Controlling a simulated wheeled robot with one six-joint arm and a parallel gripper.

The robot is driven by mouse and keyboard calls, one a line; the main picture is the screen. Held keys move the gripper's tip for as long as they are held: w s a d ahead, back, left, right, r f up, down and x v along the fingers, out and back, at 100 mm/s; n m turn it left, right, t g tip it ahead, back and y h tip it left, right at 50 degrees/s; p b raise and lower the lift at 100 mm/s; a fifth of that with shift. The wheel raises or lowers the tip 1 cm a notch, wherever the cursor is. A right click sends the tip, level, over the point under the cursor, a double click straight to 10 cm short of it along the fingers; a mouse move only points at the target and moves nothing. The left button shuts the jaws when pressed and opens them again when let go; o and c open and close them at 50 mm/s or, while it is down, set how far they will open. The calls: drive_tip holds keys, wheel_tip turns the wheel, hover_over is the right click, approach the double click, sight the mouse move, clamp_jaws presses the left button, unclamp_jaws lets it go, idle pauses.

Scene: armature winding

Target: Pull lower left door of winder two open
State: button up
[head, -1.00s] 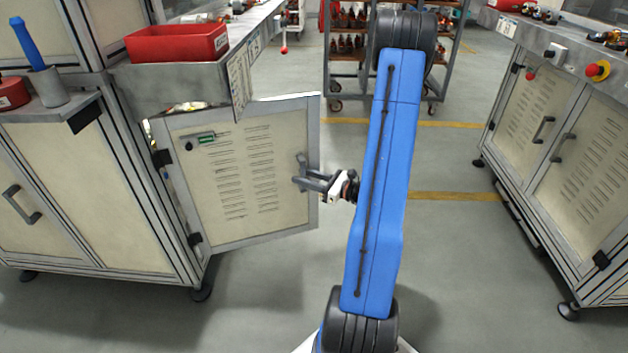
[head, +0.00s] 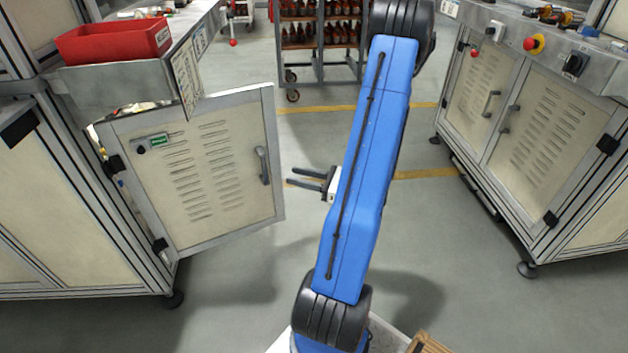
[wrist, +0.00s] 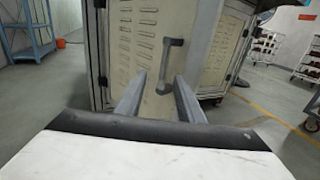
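The cream louvred door (head: 205,178) of the left winder stands swung open, at an angle to its cabinet. Its grey vertical handle (head: 262,166) is near the door's free edge. My gripper (head: 290,178) is just right of the handle, apart from it, with its two fingers spread and nothing between them. In the wrist view the door (wrist: 143,60) is ahead and the handle (wrist: 168,65) shows beyond the fingers (wrist: 158,98), with a gap between. Part of my gripper is hidden behind my blue arm in the head view.
A red bin (head: 115,40) sits on the left winder's ledge. Another cabinet (head: 545,120) with closed doors stands at the right. A rack of parts (head: 320,45) is at the back. The floor (head: 235,300) between the cabinets is clear.

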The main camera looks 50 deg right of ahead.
drive_tip(key=shift+v, duration=2.7)
